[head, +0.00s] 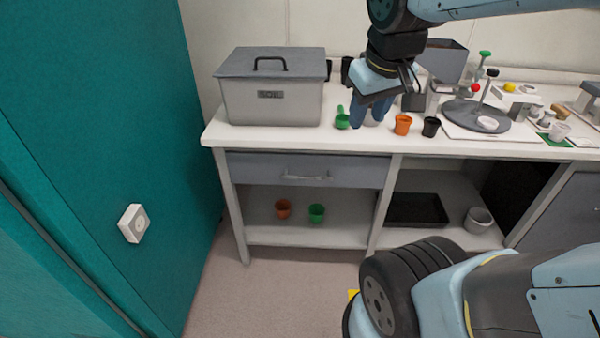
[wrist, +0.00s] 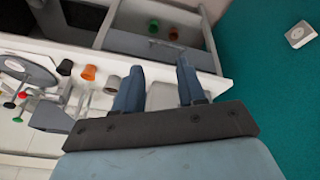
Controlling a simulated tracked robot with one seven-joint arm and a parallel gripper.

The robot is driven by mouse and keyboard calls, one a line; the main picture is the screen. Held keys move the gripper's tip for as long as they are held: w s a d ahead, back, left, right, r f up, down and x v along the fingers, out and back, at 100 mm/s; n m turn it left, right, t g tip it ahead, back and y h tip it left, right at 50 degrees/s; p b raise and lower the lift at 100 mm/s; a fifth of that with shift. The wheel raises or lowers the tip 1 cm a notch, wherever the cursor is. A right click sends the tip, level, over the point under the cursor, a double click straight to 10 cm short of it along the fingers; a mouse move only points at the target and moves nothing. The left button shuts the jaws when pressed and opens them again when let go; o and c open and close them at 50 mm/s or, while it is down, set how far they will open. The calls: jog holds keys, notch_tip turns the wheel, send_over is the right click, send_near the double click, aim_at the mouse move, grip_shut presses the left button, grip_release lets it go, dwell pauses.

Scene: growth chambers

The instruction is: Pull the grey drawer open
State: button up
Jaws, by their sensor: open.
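The grey drawer (head: 260,167) sits under the white worktop, its front looking flush with the bench frame. Its pale bar handle (head: 306,177) runs level across the middle of the front. My gripper (head: 368,124) is above the worktop, up and to the right of the handle, pointing down and apart from the drawer. In the wrist view my gripper (wrist: 155,67) shows two blue fingers spread apart with nothing held between them.
A lidded grey soil bin (head: 270,102) stands on the worktop above the drawer. A green scoop (head: 342,121), an orange pot (head: 403,124) and a black pot (head: 431,127) are near my gripper. A teal wall (head: 90,130) bounds the left. Floor before the drawer is clear.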

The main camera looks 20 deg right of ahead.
jog(key=w+f+n+g+h, duration=0.3)
jog(key=w+f+n+h, duration=0.3)
jog(key=w+f+n, duration=0.4)
jog(key=w+f+n+g+h, duration=0.2)
jog(key=w+f+n+h, duration=0.5)
jog(key=f, duration=0.5)
jog(key=n+t, duration=1.6)
jog(key=n, duration=1)
send_near(305, 178)
jog(key=x, duration=1)
jog(key=shift+w+d+f, duration=0.2)
jog(key=shift+w+d, duration=0.05)
jog(key=shift+w, duration=0.15)
grip_shut()
jog(key=shift+f, duration=0.1)
